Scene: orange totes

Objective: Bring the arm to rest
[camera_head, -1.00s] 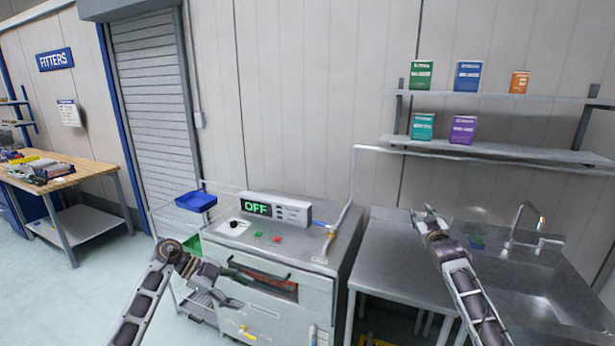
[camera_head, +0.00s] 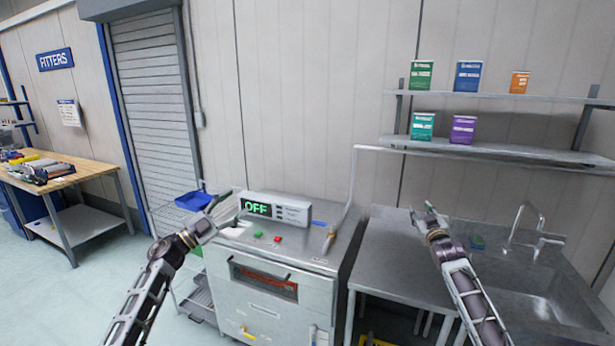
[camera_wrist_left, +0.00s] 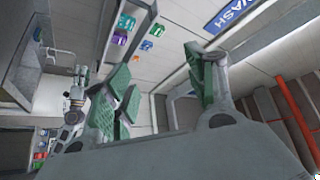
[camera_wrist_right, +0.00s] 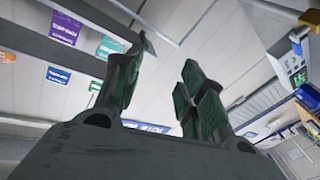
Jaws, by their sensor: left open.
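My left gripper (camera_head: 232,203) is raised in front of the panel of the grey machine, at the left part of its top, with its fingers apart. In the left wrist view its green-padded fingers (camera_wrist_left: 168,68) stand apart with nothing between them. My right gripper (camera_head: 421,209) is held up over the steel table, left of the sink. In the right wrist view its fingers (camera_wrist_right: 164,66) are apart and empty. The grey machine (camera_head: 265,318) has a display reading OFF (camera_head: 256,207) and green and red buttons. Part of the panel's left side is hidden by my left gripper.
A steel table (camera_head: 385,255) with a sink (camera_head: 545,300) and tap stands at right. Wall shelves (camera_head: 500,150) above hold several coloured boxes. A blue bin (camera_head: 190,201) sits on a rack left of the machine. A wooden workbench (camera_head: 75,170) stands far left, with open floor before it.

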